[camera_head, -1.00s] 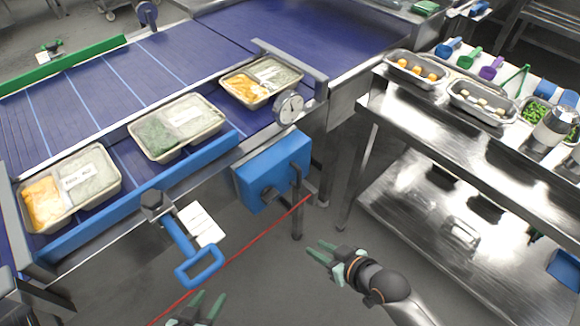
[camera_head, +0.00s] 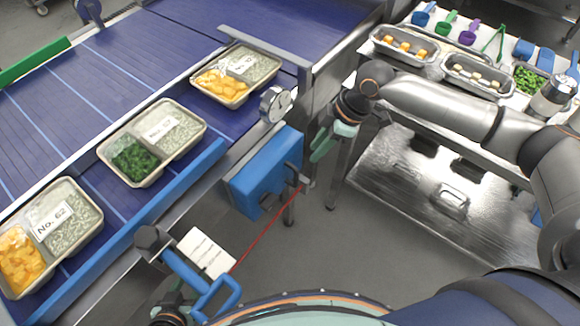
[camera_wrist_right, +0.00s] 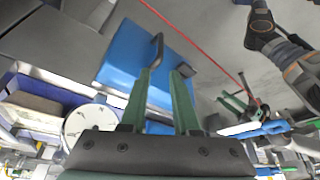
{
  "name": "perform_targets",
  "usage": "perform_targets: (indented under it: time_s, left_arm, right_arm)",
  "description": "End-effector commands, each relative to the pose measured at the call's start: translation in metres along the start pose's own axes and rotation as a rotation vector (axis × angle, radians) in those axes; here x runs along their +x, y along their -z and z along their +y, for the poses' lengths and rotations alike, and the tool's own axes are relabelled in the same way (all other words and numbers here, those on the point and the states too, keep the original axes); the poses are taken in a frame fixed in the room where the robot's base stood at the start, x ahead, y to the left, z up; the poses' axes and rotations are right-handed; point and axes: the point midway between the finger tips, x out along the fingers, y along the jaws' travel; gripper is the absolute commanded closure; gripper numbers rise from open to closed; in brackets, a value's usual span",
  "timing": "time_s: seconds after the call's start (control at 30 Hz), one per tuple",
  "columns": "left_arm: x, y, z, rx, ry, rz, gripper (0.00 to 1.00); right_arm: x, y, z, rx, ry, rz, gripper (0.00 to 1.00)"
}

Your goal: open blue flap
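I take the blue flap to be the blue panel (camera_head: 268,172) on the conveyor's side. It has a dark handle (camera_head: 294,176) at its right. In the right wrist view the blue panel (camera_wrist_right: 135,55) has the dark handle (camera_wrist_right: 157,48) at the fingertips. My right gripper (camera_head: 320,148) is just above and right of the handle. Its green fingers (camera_wrist_right: 163,72) are apart with nothing clearly held between them; whether they touch the handle I cannot tell. My left gripper (camera_head: 178,302) is low, beside a blue looped lever (camera_head: 215,290), partly hidden.
Trays of food, one labelled (camera_head: 60,215), stand along the conveyor (camera_head: 130,60). A round gauge (camera_head: 275,104) sits above the blue panel. A red cord (camera_head: 262,238) runs by the panel. A steel table (camera_head: 440,110) with ingredient pans is at the right.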

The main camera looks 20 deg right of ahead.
Motion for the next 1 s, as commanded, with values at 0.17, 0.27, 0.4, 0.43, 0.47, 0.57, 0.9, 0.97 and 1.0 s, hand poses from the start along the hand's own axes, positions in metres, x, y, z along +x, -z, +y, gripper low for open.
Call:
perform_targets:
  time_s: [0.17,0.27,0.4,0.43,0.47,0.57,0.9,0.97,1.0]
  left_arm:
    - [0.000,0.000,0.000,0.000,-0.001,-0.001,0.50]
    - [0.000,-0.001,0.000,0.000,-0.001,-0.001,0.50]
    - [0.001,-0.001,0.000,0.000,-0.001,-0.001,0.50]
    - [0.001,-0.001,0.000,0.000,-0.001,-0.001,0.50]
    - [0.001,-0.002,0.000,0.000,-0.001,-0.001,0.50]
    - [0.001,-0.002,0.001,0.000,-0.001,-0.002,0.50]
    - [0.002,-0.004,0.001,0.000,-0.001,-0.003,0.50]
    - [0.002,-0.004,0.001,0.000,-0.001,-0.003,0.50]
    - [0.002,-0.004,0.001,0.000,-0.001,-0.003,0.50]
  right_arm:
    - [0.020,0.000,-0.001,0.000,0.005,-0.001,0.70]
    - [0.040,0.000,-0.001,0.001,0.005,-0.001,0.70]
    - [0.069,0.001,-0.001,0.001,0.003,0.000,0.70]
    - [0.075,0.001,-0.001,0.000,0.003,-0.001,0.70]
    - [0.081,0.000,-0.001,0.001,0.003,-0.001,0.70]
    - [0.098,0.000,-0.001,0.001,0.002,0.000,0.70]
    - [0.123,0.000,0.000,0.001,0.000,0.000,0.70]
    - [0.124,0.000,0.000,0.001,0.000,0.001,0.70]
    - [0.124,0.000,0.000,0.001,0.000,0.001,0.70]
